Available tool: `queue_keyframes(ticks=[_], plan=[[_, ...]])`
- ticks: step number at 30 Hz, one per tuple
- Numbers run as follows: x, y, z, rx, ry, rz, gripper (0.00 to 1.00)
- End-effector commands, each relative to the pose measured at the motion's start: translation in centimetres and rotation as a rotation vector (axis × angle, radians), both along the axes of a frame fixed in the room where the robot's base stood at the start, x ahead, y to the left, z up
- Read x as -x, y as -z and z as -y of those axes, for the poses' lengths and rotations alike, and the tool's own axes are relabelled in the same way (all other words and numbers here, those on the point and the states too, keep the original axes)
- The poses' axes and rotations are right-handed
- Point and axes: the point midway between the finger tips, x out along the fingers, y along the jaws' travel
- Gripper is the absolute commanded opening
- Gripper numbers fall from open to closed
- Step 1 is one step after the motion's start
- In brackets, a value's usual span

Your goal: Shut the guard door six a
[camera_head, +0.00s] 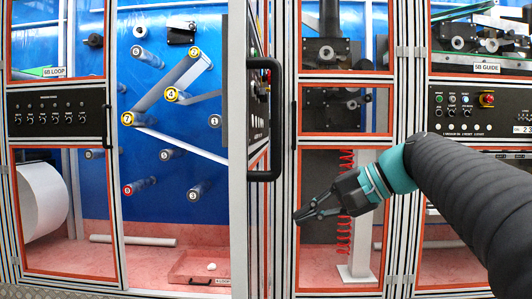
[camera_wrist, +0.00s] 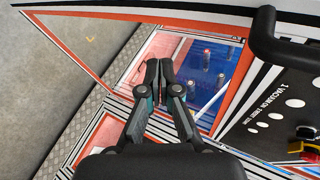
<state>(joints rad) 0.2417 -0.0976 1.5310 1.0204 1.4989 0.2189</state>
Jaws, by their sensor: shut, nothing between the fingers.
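A guard door (camera_head: 238,200) stands open, seen nearly edge-on at the middle of the head view. No legible tag names it six a. It carries a long black handle (camera_head: 276,120) and a dark panel with knobs. The handle also shows at the upper right of the wrist view (camera_wrist: 264,38), close to my gripper. My gripper (camera_head: 296,217) is right of the door in the head view and lower than the handle. In the wrist view its fingers (camera_wrist: 160,66) are together and empty, apart from the handle.
The open bay has a blue back wall (camera_head: 100,185) with numbered rollers and a low tray (camera_head: 200,270). Closed framed panels stand at the left and right, with a control panel (camera_head: 480,108) at right. Grey floor (camera_wrist: 40,90) is free at the left of the wrist view.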

Motion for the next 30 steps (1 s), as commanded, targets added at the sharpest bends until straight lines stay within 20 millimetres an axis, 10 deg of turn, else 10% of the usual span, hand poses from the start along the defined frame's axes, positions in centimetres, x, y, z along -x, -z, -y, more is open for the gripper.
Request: queue_keyframes(ticks=[12, 20, 30], plan=[[-5.6, -12.0, 4.7, -0.462, -0.281, 0.106, 0.0], [-5.3, -13.4, 5.6, -0.517, -0.353, 0.138, 0.0], [-5.5, -13.4, 0.2, -0.518, -0.356, 0.137, 0.0]])
